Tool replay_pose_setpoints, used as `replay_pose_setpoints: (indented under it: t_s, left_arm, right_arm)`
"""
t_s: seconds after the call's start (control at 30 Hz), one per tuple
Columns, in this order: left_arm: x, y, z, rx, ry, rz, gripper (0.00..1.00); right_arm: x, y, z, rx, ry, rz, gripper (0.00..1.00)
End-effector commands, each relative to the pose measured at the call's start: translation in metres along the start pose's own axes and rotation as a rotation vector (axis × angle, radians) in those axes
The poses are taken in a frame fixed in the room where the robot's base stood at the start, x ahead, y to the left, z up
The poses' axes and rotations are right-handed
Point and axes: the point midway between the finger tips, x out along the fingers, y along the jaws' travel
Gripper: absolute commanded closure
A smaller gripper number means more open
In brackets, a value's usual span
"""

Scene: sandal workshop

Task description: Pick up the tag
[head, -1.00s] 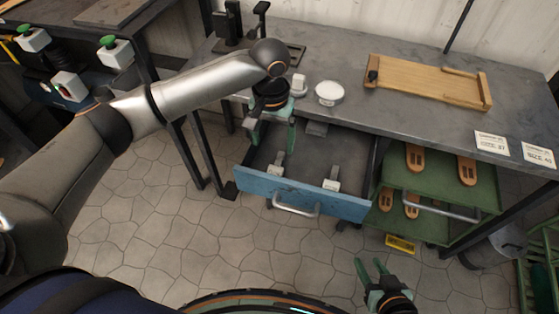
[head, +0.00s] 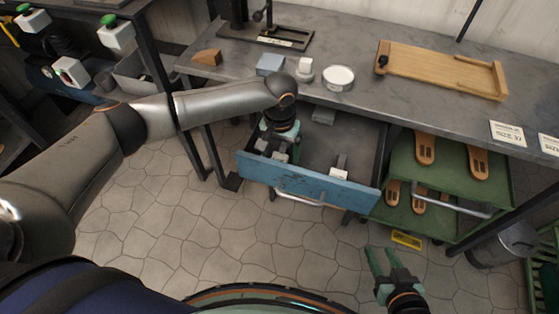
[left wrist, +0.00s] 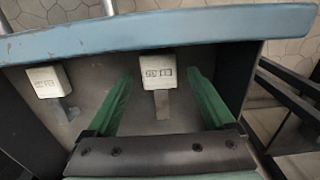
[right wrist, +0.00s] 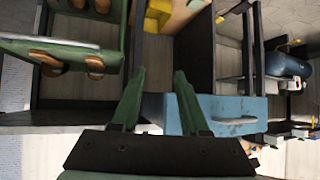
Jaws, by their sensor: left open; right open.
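Two tags with white labelled heads and grey metal strips lie in the open blue drawer (head: 315,190). In the left wrist view, one tag (left wrist: 158,73) lies between my left gripper's green fingers, with clear gaps on both sides; its print is upside down and partly legible, ending in what looks like 35. The other tag (left wrist: 47,82) lies to the left, outside the fingers; it also shows in the head view (head: 339,173). My left gripper (head: 272,149) is open, down inside the drawer. My right gripper (head: 377,252) is open and empty, in front of the green shelves.
The drawer's front panel and side walls stand close around my left gripper. On the bench (head: 235,70) above are a white round dish (head: 338,77), a wooden board (head: 440,70) and a size card (head: 507,133). Green shelves (head: 450,165) holding sandal soles are right of the drawer.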

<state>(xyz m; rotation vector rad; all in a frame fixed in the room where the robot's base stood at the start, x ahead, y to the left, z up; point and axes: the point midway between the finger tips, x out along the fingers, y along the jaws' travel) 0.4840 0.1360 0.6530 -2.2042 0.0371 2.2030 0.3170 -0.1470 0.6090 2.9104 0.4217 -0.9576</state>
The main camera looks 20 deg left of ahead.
Motion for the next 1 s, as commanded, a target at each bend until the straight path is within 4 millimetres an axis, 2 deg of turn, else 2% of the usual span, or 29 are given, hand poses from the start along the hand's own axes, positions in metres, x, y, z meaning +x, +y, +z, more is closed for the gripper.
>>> replay_pose_setpoints:
  t_s: [0.27,1.0]
  left_arm:
    - [0.0025,0.0002,0.0003,0.000,-0.001,0.000,0.12]
    - [0.0023,0.0002,0.0003,0.000,0.000,0.000,0.96]
  right_arm:
    - [0.0006,0.0001,-0.0049,-0.003,0.017,0.001,0.55]
    - [0.0010,0.0000,-0.0046,-0.002,0.016,0.000,0.55]
